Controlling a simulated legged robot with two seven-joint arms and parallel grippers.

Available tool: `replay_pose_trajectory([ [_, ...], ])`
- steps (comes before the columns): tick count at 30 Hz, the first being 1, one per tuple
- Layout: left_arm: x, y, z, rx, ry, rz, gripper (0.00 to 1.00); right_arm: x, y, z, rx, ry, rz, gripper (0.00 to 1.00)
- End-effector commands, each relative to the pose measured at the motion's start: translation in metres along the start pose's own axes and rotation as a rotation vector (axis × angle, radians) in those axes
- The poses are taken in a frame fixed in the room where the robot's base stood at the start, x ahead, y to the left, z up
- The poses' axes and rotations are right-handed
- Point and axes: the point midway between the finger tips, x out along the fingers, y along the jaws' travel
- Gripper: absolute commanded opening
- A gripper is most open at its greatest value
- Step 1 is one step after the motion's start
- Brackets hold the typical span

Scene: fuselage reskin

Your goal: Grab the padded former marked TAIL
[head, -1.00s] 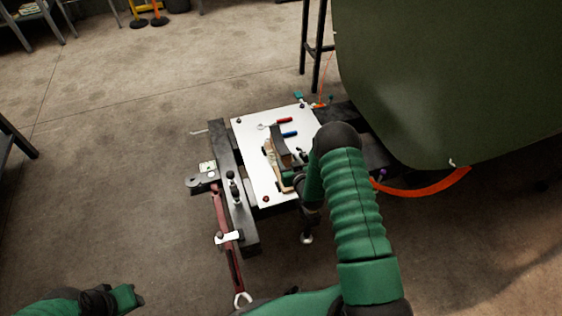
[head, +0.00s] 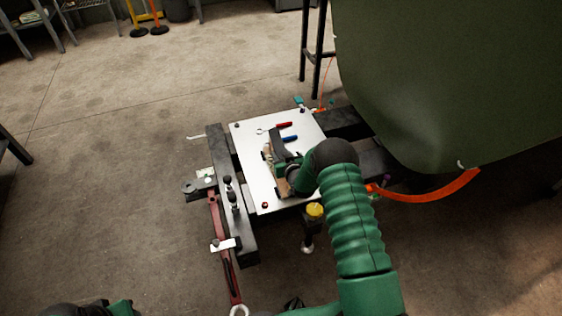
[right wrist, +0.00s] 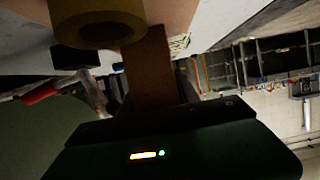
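On the white board (head: 247,160) lies a small group of parts: a dark curved piece (head: 277,141), a beige strip along its left side and a brown piece (head: 283,188). No TAIL marking can be read, so I cannot tell which one is the former so marked. My right gripper (head: 284,173) is low over this group, its fingers mostly hidden by my own wrist and arm. In the right wrist view a brown block (right wrist: 149,75) stands close in front of the gripper body; I cannot tell if the fingers hold it. My left gripper is not seen.
A yellow roll (right wrist: 97,18) is close to the right wrist camera. Dark beams flank the board. A large green panel (head: 450,80) overhangs on the right, with an orange strap (head: 430,190) below.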

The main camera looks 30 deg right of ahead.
Motion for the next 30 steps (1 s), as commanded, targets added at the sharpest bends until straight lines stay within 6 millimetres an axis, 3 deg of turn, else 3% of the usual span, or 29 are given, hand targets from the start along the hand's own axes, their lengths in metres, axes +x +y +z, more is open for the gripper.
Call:
replay_pose_trajectory([
  [1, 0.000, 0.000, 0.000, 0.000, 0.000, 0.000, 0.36, 0.000, 0.000, 0.000, 0.000, 0.000, 0.000, 0.16],
  [5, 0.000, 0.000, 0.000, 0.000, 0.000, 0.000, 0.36, 0.000, 0.000, 0.000, 0.000, 0.000, -0.001, 0.00],
  [20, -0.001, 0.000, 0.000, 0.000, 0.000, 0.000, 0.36, -0.001, 0.000, -0.003, -0.001, 0.004, -0.001, 0.00],
  [26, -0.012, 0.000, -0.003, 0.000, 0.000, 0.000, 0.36, -0.008, 0.000, -0.022, -0.001, 0.006, 0.000, 0.00],
  [30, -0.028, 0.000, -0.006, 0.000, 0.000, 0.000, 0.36, -0.020, 0.000, -0.052, -0.002, 0.007, 0.000, 0.00],
])
